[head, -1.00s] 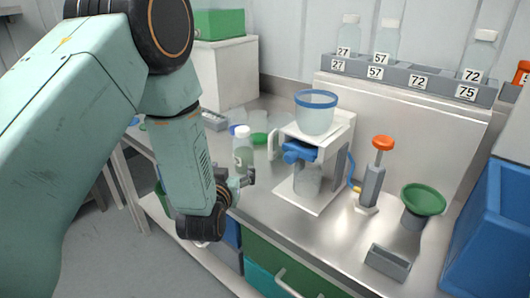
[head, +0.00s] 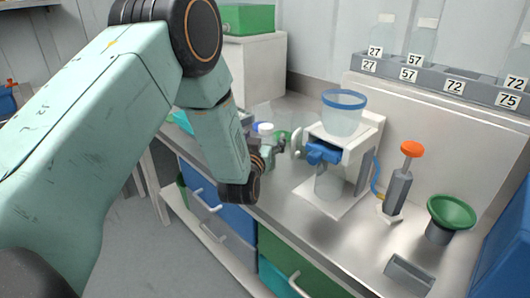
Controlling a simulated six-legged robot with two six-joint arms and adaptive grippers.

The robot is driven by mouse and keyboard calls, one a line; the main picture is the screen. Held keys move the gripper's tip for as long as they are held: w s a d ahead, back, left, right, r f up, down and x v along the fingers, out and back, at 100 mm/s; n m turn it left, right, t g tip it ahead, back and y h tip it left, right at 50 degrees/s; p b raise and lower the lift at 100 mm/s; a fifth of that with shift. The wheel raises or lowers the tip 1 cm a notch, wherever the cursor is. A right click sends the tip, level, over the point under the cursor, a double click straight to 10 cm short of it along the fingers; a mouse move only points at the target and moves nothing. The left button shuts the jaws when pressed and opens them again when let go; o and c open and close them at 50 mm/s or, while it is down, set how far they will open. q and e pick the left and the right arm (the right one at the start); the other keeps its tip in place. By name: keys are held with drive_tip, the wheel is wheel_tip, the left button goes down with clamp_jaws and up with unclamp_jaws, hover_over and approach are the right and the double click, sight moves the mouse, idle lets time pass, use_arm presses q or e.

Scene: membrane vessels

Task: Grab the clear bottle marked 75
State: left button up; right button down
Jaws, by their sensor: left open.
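A clear bottle with a white cap (head: 265,128) stands on the steel counter beside the white press stand. Its body is mostly hidden behind my left gripper and no number on it can be read. My left gripper (head: 277,150) is open at the bottle, overlapping it in the picture; I cannot tell whether the bottle is between the fingers. Other clear bottles stand in the grey rack at the back: one marked 27 (head: 382,36), one marked 57 (head: 423,40) and one marked 72 (head: 517,66), above the slot label 75. My right gripper is out of view.
Right of the bottle is the white press stand (head: 335,200) with a blue-rimmed clear vessel (head: 343,112). Further right are an orange-topped pump (head: 400,185), a green funnel (head: 451,213) and a small grey tray (head: 409,274). A blue bin (head: 505,240) is at the right edge.

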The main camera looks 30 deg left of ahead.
use_arm(q)
drive_tip(key=shift+w+d, duration=0.3)
drive_tip(key=shift+w, duration=0.05)
drive_tip(key=shift+a, duration=0.2)
drive_tip(key=c, duration=0.4)
drive_tip(key=shift+d, duration=0.15)
drive_tip(key=c, duration=1)
